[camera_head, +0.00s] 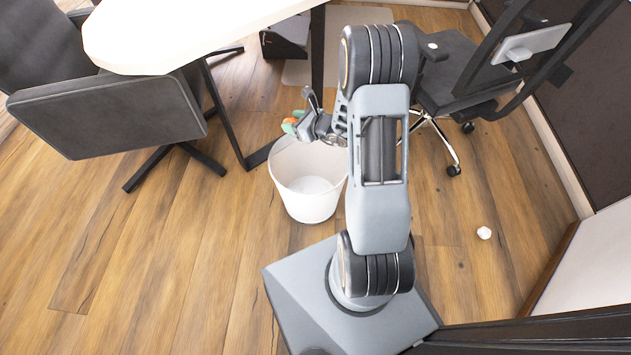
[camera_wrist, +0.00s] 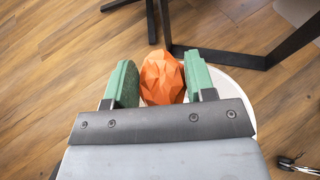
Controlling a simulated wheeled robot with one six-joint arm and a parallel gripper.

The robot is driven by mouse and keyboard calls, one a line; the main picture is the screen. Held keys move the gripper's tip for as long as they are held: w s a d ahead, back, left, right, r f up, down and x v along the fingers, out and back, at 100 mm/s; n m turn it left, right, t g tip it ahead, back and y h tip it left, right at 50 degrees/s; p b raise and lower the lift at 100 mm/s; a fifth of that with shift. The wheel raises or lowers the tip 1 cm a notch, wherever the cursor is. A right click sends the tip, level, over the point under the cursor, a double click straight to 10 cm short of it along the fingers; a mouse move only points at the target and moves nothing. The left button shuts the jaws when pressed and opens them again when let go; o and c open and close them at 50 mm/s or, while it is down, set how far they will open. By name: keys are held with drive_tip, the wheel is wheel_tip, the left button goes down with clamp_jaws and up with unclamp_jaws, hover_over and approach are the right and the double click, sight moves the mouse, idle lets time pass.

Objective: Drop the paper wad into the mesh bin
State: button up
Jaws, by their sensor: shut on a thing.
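An orange, faceted paper wad (camera_wrist: 162,78) sits between the green finger pads of my gripper (camera_wrist: 158,82) in the wrist view. My gripper (camera_head: 291,122) is shut on it; in the head view only a small orange patch shows beside the green pads. A white bin (camera_head: 308,203) stands upright on the floor below, and its inside looks empty where visible. I cannot make out any mesh on it. My gripper is above the bin's far rim in the head view. In the wrist view the bin's white rim (camera_wrist: 243,82) shows behind the wad and the right finger.
A small white crumpled piece (camera_head: 484,233) lies on the floor at right. A white-topped table (camera_head: 165,35) with dark legs stands behind the bin. Office chairs stand at left (camera_head: 110,115) and right (camera_head: 450,75). The wooden floor left of the bin is clear.

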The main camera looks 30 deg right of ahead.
drive_tip(key=s+d+f+n+g+y+b, duration=0.1)
drive_tip(key=d+f+b, duration=0.3)
drive_tip(key=f, duration=0.7)
drive_tip(key=shift+s+d+f+n+g+y+b, duration=0.2)
drive_tip(key=shift+d+n+g+y+b, duration=0.3)
drive_tip(key=shift+d, duration=0.4)
drive_tip(key=o, duration=1)
drive_tip(key=p+v, duration=0.5)
drive_tip(key=v, duration=0.9)
drive_tip(key=shift+w, duration=0.1)
